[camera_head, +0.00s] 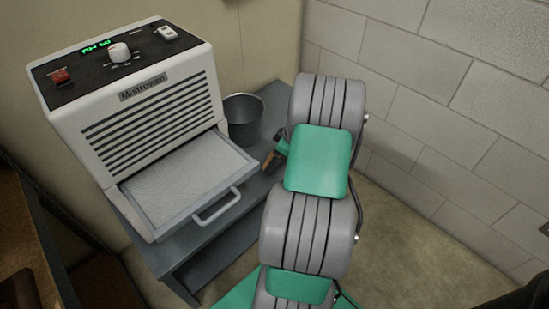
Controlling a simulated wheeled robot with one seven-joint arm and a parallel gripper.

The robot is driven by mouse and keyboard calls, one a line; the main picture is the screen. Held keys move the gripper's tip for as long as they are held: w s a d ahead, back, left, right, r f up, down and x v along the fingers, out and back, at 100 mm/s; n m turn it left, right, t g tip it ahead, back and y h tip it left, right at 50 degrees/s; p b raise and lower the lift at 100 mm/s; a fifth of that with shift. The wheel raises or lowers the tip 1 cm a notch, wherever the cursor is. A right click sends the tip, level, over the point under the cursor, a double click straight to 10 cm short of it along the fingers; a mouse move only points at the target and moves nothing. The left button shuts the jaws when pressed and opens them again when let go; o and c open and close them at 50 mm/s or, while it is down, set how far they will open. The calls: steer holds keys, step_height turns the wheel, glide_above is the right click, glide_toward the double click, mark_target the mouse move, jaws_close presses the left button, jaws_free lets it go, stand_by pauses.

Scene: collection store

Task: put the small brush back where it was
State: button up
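My arm's grey and green links fill the middle of the head view and hide most of my gripper. A small dark and green part, probably of my gripper (281,147), shows at the left edge of the arm, above the grey table. A small brown piece (269,162) shows just below it, over or on the table. It may be the small brush, but too little shows to be sure. Whether my gripper is open or shut on it is hidden.
A white Mistrowen machine (140,95) stands on the grey table (189,262), its mesh-covered drawer (186,178) pulled out. A dark grey bucket (243,120) stands right of it. A block wall (430,100) is at right, with clear floor (410,255) below. Brown shelving (25,235) is at left.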

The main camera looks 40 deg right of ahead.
steer(key=p+v, duration=0.2)
steer(key=v, duration=0.8)
steer(key=shift+r, duration=0.2)
steer(key=shift+c, duration=0.2)
stand_by(0.5)
